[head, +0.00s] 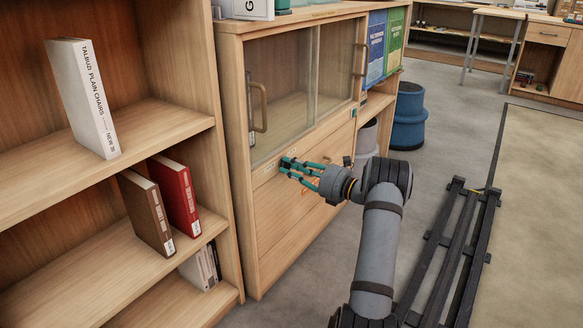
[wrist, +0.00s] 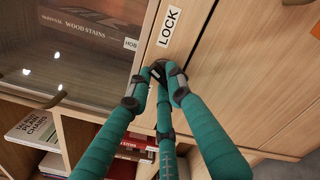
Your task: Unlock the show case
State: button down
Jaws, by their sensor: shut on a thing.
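The show case (head: 238,150) is a wooden cabinet with glass doors (head: 283,80) and bar handles; the doors look shut. In the wrist view, a white LOCK label (wrist: 169,25) is on the wood beside the glass (wrist: 95,45). My gripper (head: 284,165) is at the wooden front just below the glass. Its teal fingers also show in the wrist view (wrist: 161,76), closed together on a small dark lock knob (wrist: 158,66) next to the label. The fingertips hide most of the knob, so its turn position cannot be told.
An open bookshelf (head: 170,118) with several books stands at the left. A blue round stool (head: 408,118) and a grey bin (head: 366,140) are beyond the cabinet. The floor (head: 445,135) right of my arm is open, with my rail on it. A desk (head: 530,30) is far back.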

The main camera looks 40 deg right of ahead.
jog(key=n, duration=0.3)
jog(key=shift+a+f+n+b, duration=0.1)
jog(key=shift+f+n+b, duration=0.1)
jog(key=shift+n+b, duration=0.2)
jog(key=n+b, duration=0.1)
jog(key=n, duration=0.2)
jog(key=shift+f+n+b, duration=0.15)
jog(key=shift+n+b, duration=0.15)
jog(key=shift+f+n+b, duration=0.1)
jog(key=shift+n+b, duration=2.4)
jog(key=shift+n, duration=1)
jog(key=c, duration=1.7)
grip_release()
jog(key=shift+o, duration=0.3)
jog(key=shift+d, duration=0.2)
jog(key=v, duration=1.2)
